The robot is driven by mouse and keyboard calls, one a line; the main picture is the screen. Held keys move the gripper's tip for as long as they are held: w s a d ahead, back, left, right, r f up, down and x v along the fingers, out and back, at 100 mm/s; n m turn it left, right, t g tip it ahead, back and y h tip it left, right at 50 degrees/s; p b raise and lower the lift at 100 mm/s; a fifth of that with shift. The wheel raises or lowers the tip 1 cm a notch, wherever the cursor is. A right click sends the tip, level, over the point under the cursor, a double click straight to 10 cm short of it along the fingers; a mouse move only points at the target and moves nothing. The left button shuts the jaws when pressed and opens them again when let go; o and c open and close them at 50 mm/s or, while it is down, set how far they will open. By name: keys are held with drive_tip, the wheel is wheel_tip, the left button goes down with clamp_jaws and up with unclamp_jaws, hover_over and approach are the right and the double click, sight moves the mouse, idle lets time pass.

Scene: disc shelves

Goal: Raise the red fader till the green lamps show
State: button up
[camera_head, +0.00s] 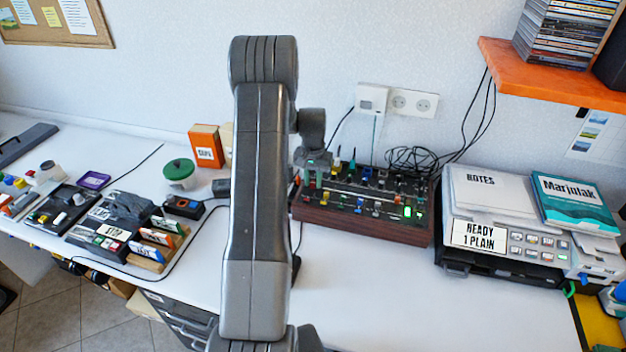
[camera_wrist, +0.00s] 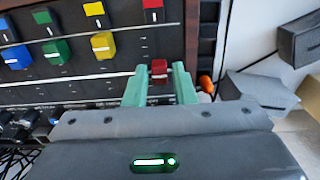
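In the wrist view the red fader (camera_wrist: 158,69) sits between the green fingertips of my gripper (camera_wrist: 159,82), at the lower end of its dark slot in the picture. A narrow gap seems to show on each side of its cap, so the fingers look open around it. A red marker (camera_wrist: 152,4) lies at the slot's other end. In the head view the gripper is over the left end of the wooden-sided mixer (camera_head: 360,222), partly hidden by my arm. Green lamps (camera_head: 407,212) glow near the mixer's right end.
Yellow (camera_wrist: 103,45), green (camera_wrist: 56,51) and blue (camera_wrist: 16,56) faders stand left of the red one. Small knobs (camera_wrist: 20,118) lie below them. A printer (camera_head: 500,235) stands right of the mixer, under an orange shelf (camera_head: 550,70).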

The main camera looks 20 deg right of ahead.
sight(313, 182)
wheel_tip(313, 182, up, 14)
drive_tip(key=p, duration=0.7)
drive_tip(key=shift+f, duration=0.15)
wheel_tip(313, 182, down, 14)
drive_tip(key=b, duration=0.7)
drive_tip(key=shift+s+a, duration=0.4)
drive_tip(key=shift+s, duration=0.15)
drive_tip(key=shift+w, duration=0.1)
